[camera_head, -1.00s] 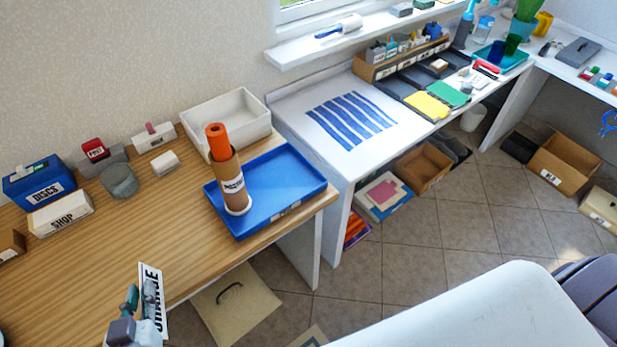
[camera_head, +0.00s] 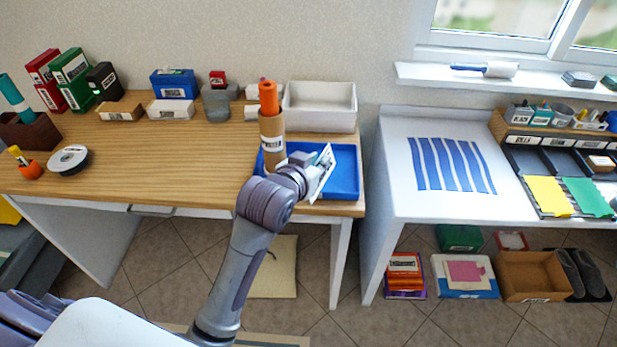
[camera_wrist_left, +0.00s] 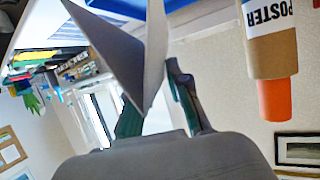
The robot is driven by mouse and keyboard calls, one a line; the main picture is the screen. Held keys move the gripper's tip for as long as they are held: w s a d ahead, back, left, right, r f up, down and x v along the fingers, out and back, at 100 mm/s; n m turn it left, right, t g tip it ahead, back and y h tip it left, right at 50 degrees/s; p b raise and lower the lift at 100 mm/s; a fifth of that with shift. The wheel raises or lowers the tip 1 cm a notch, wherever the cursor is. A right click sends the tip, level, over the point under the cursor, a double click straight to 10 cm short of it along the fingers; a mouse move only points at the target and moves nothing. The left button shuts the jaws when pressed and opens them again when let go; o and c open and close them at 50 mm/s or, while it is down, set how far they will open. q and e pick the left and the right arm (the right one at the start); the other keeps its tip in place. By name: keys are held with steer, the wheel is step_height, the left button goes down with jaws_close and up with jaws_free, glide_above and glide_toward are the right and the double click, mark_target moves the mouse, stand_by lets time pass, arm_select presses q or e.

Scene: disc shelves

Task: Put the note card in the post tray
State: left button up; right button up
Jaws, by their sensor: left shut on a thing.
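The note card (camera_head: 322,175), white with dark print, is in my left gripper (camera_head: 306,162). The gripper is shut on it and holds it tilted at the front part of the blue tray (camera_head: 346,160). I take this blue tray on the wooden desk as the post tray; its label is hidden or unreadable now. In the left wrist view the card (camera_wrist_left: 128,50) stands up from between the fingers (camera_wrist_left: 155,105), and a blue edge shows beyond it. Whether the card touches the tray, I cannot tell. My right gripper is not in view.
A cardboard poster tube (camera_head: 272,140) with an orange roll stands at the tray's left side, close to my gripper. A white bin (camera_head: 320,120) is behind the tray. The desk's middle (camera_head: 180,150) is clear. A white table (camera_head: 405,200) stands to the right.

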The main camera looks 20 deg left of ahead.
arm_select(q)
steer(key=shift+w+r, duration=0.35)
steer(key=shift+w, duration=0.6)
steer(key=w+f, duration=0.2)
steer(key=w, duration=0.1)
steer(key=w+a+f, duration=0.1)
steer(key=w+f, duration=0.1)
steer(key=w, duration=0.2)
steer(key=w+a+f, duration=0.1)
steer(key=w+f, duration=0.1)
steer(key=w, duration=0.1)
steer(key=shift+w+f, duration=0.2)
steer(key=shift+w, duration=0.05)
steer(key=shift+w+f, duration=0.15)
steer(key=shift+f, duration=2)
steer(key=shift+f, duration=0.1)
steer(key=o, duration=0.7)
steer(key=shift+o, duration=0.2)
